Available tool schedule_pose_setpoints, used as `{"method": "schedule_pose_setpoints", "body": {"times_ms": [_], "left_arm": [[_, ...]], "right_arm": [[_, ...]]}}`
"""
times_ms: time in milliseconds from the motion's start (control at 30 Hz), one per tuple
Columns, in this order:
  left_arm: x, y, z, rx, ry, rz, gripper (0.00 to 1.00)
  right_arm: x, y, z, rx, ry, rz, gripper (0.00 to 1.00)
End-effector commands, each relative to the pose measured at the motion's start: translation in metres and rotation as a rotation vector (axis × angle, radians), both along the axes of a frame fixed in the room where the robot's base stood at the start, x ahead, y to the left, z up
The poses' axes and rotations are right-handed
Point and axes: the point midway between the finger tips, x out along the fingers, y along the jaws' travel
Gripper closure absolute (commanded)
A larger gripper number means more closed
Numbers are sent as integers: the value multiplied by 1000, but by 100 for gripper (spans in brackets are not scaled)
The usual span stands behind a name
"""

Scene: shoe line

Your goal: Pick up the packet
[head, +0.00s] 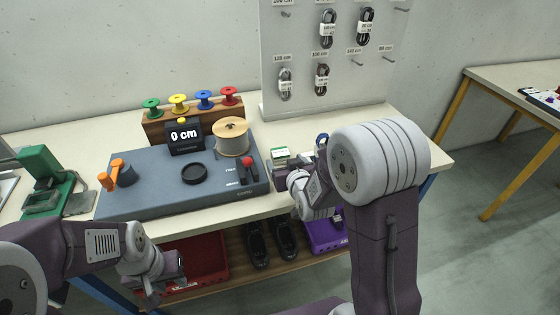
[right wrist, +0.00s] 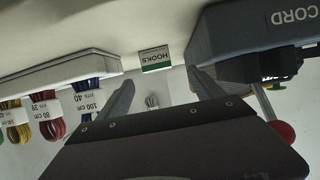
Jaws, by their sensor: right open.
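A small white-and-green box labelled HOOKS (right wrist: 155,58) shows in the right wrist view, its print upside down; a matching box (head: 280,155) stands on the bench in the head view. My right gripper (right wrist: 160,77) is open, its fingers apart, with nothing gripped between them. The box lies beyond the fingertips, between them in the picture. A small grey item (right wrist: 152,102), too small to name, shows between the fingers. I cannot tell which thing is the packet. In the head view my right arm hides part of the bench. My left gripper (head: 167,281) is low at the bench's front.
A grey machine (head: 215,196) with a "0 cm" display (head: 185,136) fills the bench's middle. Labelled lace bundles (head: 327,30) hang on the pegboard (head: 300,55). Coloured laces (right wrist: 50,118) show in the wrist view. Red (head: 212,249) and purple (head: 321,237) bins sit below.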

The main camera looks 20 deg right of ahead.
Motion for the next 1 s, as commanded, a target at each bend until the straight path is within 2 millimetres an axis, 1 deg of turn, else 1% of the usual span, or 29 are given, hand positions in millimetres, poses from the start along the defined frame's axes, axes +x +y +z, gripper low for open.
{"method": "schedule_pose_setpoints", "body": {"times_ms": [200, 433, 600, 700, 933, 967, 1000], "left_arm": [[0, 0, 0, 0, 0, 0, 64], [0, 0, 0, 0, 0, 0, 64], [0, 0, -1, 0, 0, 0, 64], [0, 0, -1, 0, 0, 0, 64], [0, 0, -1, 0, 0, 0, 64], [0, 0, -1, 0, 0, 0, 64], [0, 0, -1, 0, 0, 0, 64]], "right_arm": [[29, -1, -11, 1, 2, -1, 24], [41, -2, -16, 0, 3, -2, 24], [70, -5, -27, 1, 2, 0, 24], [81, -5, -32, 1, 3, 0, 24], [84, -5, -32, 1, 2, 0, 24], [84, -5, -32, 1, 2, 0, 29], [83, -5, -32, 1, 2, 0, 40]]}}
